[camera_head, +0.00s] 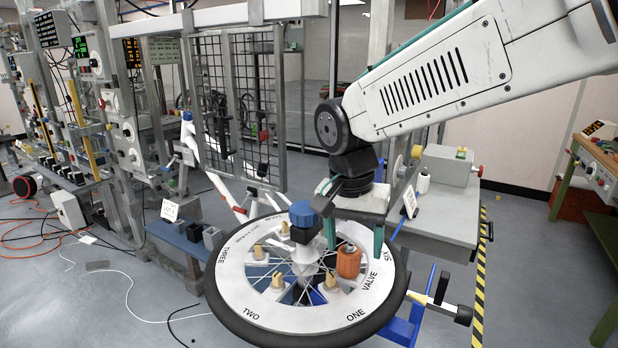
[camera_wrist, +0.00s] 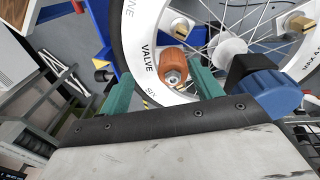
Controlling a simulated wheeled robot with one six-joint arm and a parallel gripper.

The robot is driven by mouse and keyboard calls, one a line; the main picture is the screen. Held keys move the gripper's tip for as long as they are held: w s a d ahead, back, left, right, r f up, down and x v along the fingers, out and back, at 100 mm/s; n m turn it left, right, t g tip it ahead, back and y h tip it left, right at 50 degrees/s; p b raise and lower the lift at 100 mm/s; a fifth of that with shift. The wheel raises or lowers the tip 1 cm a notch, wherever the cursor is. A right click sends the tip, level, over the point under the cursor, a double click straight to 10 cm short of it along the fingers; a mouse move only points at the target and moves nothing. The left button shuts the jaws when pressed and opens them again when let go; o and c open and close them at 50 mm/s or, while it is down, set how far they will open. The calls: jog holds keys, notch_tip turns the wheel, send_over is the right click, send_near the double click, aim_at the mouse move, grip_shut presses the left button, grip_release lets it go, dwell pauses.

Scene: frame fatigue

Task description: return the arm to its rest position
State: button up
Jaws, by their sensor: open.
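My gripper (camera_head: 354,247) is at the end of my white arm, pointing down over the right part of a wheel lying flat. Its two green fingers are apart, with nothing held between them. An orange knob (camera_head: 348,263) on the wheel's white ring (camera_head: 238,284) lies just below and between the fingertips, near the word VALVE. In the wrist view, my gripper (camera_wrist: 160,66) also shows spread, with the orange knob (camera_wrist: 173,60) beyond the fingertips. I cannot tell whether a finger touches it. My arm reaches in from the upper right, bent down at the wrist.
Several tan blocks (camera_head: 278,281) sit around the wheel. A mesh panel (camera_head: 240,105) stands behind, a grey bench (camera_head: 445,215) to the right.

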jog(key=s+d+n+t+y, duration=0.1)
jog(key=s+d+n, duration=0.4)
jog(key=s+d, duration=1.1)
jog(key=s, duration=0.4)
jog(key=shift+d+r, duration=0.15)
jog(key=shift+r, duration=0.15)
jog(key=shift+c, duration=0.4)
